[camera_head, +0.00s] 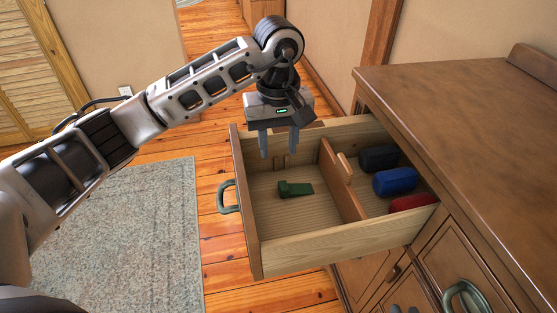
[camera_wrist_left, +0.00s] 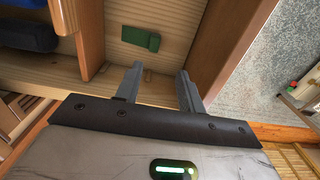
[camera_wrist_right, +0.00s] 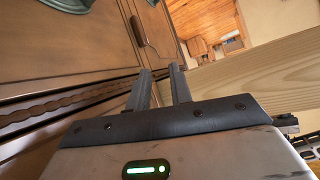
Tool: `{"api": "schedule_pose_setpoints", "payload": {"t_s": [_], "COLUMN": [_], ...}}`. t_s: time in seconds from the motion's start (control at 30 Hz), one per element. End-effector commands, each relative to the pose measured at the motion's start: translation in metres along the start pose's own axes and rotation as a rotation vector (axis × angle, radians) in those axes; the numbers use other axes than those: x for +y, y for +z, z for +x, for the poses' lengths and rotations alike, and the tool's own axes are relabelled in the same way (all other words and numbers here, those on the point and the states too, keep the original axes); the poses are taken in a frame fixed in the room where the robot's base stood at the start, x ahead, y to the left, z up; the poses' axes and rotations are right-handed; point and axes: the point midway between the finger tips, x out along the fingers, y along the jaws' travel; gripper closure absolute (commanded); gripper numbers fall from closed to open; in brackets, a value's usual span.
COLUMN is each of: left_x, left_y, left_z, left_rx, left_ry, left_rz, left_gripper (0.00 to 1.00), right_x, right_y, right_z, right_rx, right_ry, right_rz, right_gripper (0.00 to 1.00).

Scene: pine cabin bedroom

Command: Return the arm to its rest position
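My left arm (camera_head: 205,82) reaches in from the left over the open drawer (camera_head: 340,240). Its gripper (camera_head: 279,150) points down above the drawer's far side. In the left wrist view the gripper (camera_wrist_left: 160,72) has its fingers apart with nothing between them. A green block-like item (camera_head: 295,188) lies on the floor of the drawer's front compartment, apart from the fingers. My right gripper shows only as fingertips (camera_head: 403,309) at the bottom edge of the head view. In the right wrist view the gripper (camera_wrist_right: 160,70) has a narrower, empty gap, beside the cabinet front.
A divider (camera_head: 340,180) splits the drawer. Behind it lie a black item (camera_head: 378,158), a blue item (camera_head: 395,181) and a red item (camera_head: 410,203). The wooden dresser (camera_head: 450,95) stands at right. A rug (camera_head: 125,230) and open floor lie left of the drawer.

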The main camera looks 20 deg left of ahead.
Motion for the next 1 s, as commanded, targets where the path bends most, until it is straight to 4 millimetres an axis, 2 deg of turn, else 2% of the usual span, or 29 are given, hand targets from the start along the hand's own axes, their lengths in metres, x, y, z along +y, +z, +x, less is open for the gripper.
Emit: {"api": "schedule_pose_setpoints", "payload": {"t_s": [0.2,0.57,0.77,1.0], "left_x": [0.000,0.000,-0.001,0.000], "left_y": [0.000,0.000,0.001,0.001], "left_z": [-0.012,-0.007,0.019,0.067], "left_rx": [0.000,-0.001,-0.004,-0.006], "left_ry": [0.000,-0.001,-0.003,-0.002], "left_rz": [0.001,0.000,0.000,-0.001], "left_gripper": [0.61,0.61,0.61,0.61], "right_x": [0.000,0.000,0.000,-0.001], "right_y": [0.000,0.000,0.000,-0.001], "right_z": [0.000,0.000,-0.001,-0.001], "right_rx": [0.000,0.000,0.000,0.000], "right_ry": [0.000,0.000,0.000,0.000], "right_rz": [0.000,0.000,0.000,0.001], "right_gripper": [0.79,0.79,0.79,0.79]}}
